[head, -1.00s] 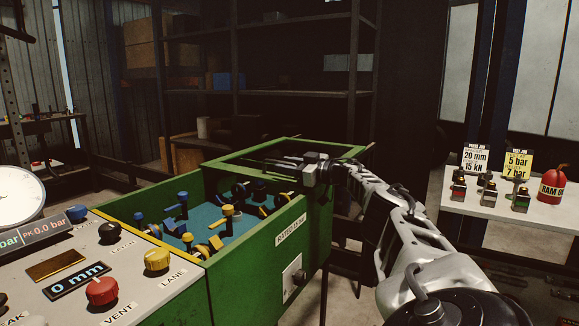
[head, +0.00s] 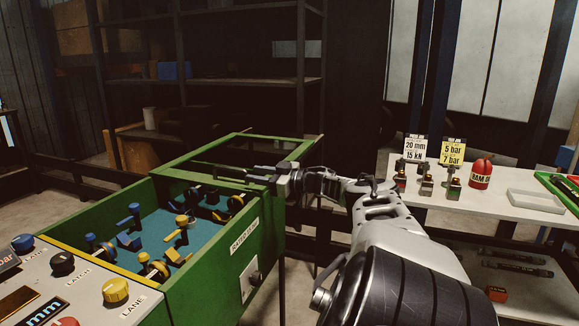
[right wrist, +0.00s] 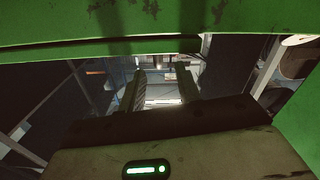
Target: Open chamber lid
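The green crimper chamber (head: 215,258) stands at left, its blue-floored bay holding several blue and yellow fittings. Behind the bay is a green frame (head: 283,139) around a dark opening; I cannot tell whether this frame is the chamber lid. My right gripper (head: 222,171) reaches over the frame's right side, fingers pointing left across the opening. In the right wrist view its two fingers (right wrist: 160,88) stand apart with nothing visible between them. A green bar (right wrist: 100,28) crosses above them; contact cannot be told. My left gripper is not in view.
The control panel (head: 85,284), with several knobs, is at lower left. Dark shelving (head: 210,80) stands behind. Floor shows between crimper and table.

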